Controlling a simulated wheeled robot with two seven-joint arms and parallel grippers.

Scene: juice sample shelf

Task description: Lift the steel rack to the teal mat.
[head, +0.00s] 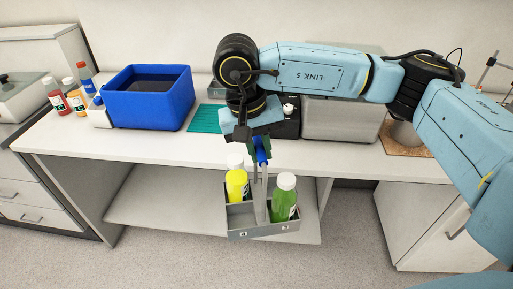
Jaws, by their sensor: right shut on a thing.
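The steel rack (258,232) is a grey tray with compartments and a tall central handle with a blue grip. My right gripper (262,153) points down and is shut on the handle's top. The rack looks upright, below worktop height, over the front of the lower shelf; any gap beneath it cannot be told. The teal mat (205,119) lies on the worktop, partly hidden by my right arm. My left gripper is out of view.
A blue bin (149,110) stands left of the mat, with several bottles further left. A black device (288,127) and a grey metal box (340,122) stand right of it. The worktop's front edge (190,162) lies between rack and mat. The lower shelf (160,207) is bare at left.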

